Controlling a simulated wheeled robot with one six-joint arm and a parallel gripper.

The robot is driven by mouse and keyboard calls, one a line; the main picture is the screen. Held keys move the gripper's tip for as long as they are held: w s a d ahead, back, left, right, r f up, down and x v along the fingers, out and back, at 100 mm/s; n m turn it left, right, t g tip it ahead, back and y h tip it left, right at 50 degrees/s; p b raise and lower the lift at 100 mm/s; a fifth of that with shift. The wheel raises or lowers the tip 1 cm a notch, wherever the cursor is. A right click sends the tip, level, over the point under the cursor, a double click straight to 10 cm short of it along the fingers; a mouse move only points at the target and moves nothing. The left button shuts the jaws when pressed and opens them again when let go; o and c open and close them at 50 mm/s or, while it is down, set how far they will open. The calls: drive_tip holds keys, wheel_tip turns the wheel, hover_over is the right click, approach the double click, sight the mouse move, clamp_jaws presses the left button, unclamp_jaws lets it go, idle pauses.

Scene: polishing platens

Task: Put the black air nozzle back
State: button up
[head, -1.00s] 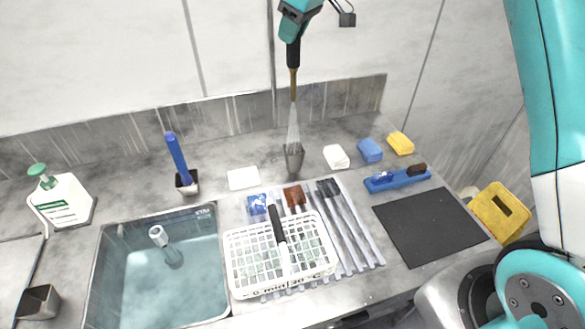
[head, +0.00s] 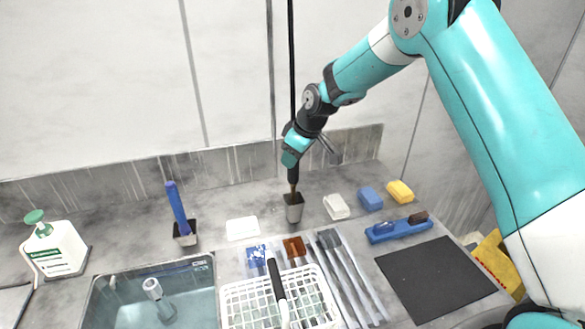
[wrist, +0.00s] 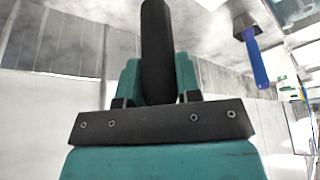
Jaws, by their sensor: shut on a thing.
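The black air nozzle (head: 293,176) is upright in my gripper (head: 293,158), its brass-coloured lower end reaching down into the grey cup (head: 294,212) at the back of the counter. The cup's wall hides the tip, so I cannot tell how deep it sits or whether it touches the bottom. A thin black line, apparently its hose (head: 291,60), runs straight up from my gripper. In the wrist view, my gripper (wrist: 158,85) has its teal fingers shut on both sides of the black nozzle body (wrist: 157,45).
A white block (head: 336,207) stands right of the cup and a flat white pad (head: 242,229) left of it. A blue-handled tool (head: 178,212) stands in another holder further left. In front are a white basket (head: 247,304), the sink (head: 130,309) and a black mat (head: 435,278).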

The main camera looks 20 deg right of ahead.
sight(293, 172)
drive_tip(key=shift+f+p, duration=0.6)
drive_tip(key=shift+f, duration=1.85)
drive_tip(key=shift+f, duration=0.2)
drive_tip(key=o, duration=0.9)
drive_tip(key=shift+r, duration=0.15)
drive_tip(key=b+v, duration=0.3)
drive_tip(key=v, duration=0.9)
drive_tip(key=s+a+r+g, duration=0.1)
drive_tip(key=s+a+r, duration=0.2)
drive_tip(key=s, duration=0.5)
drive_tip(key=s+a+r, duration=0.3)
drive_tip(key=s+r, duration=0.1)
drive_tip(key=s, duration=1)
drive_tip(key=s+a+m+g, duration=0.1)
drive_tip(key=s, duration=0.6)
drive_tip(key=s+m+g+y, duration=0.1)
drive_tip(key=s, duration=0.6)
drive_tip(key=shift+a, duration=0.4)
